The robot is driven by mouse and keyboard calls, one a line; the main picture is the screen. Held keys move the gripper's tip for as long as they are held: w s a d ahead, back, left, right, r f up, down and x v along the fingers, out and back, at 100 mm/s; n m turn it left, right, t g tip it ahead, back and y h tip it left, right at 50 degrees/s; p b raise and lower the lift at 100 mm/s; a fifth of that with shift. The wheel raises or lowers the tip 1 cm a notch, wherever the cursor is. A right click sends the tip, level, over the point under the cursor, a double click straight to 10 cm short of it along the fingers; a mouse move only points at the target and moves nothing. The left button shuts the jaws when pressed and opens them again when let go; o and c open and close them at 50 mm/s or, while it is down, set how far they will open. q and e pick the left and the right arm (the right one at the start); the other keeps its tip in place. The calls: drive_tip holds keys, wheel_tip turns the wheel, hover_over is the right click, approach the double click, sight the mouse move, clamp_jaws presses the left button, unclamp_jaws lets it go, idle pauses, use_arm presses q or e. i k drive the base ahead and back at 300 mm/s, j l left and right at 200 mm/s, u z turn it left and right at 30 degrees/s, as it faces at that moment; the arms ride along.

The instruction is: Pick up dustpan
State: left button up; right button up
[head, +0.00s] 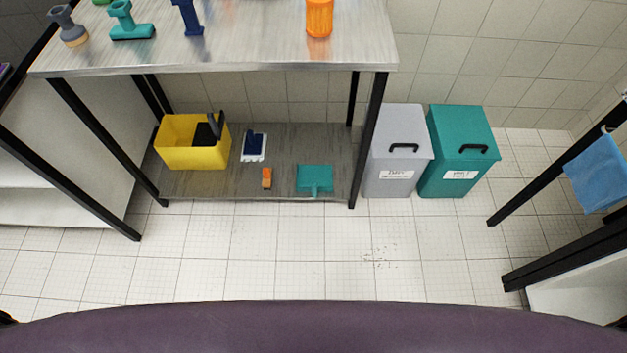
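A teal dustpan (314,178) lies on the lower shelf of the metal table, near the shelf's front edge and right of its middle. Its short handle points toward me, over the front edge. Neither of my grippers can be made out in the head view. Nothing covers the dustpan.
A black table leg (369,140) stands right of the dustpan. Grey (398,150) and teal (460,150) bins stand beyond it. The floor in front is open, with dark specks.

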sight(314, 178)
drive_tip(key=u, duration=0.45)
drive_tip(key=i+l+u, duration=0.1)
drive_tip(key=u, duration=0.4)
drive_tip(key=l+u, duration=0.6)
drive_tip(key=u, duration=0.35)
drive_tip(key=l+u, duration=0.25)
drive_tip(key=u, duration=0.2)
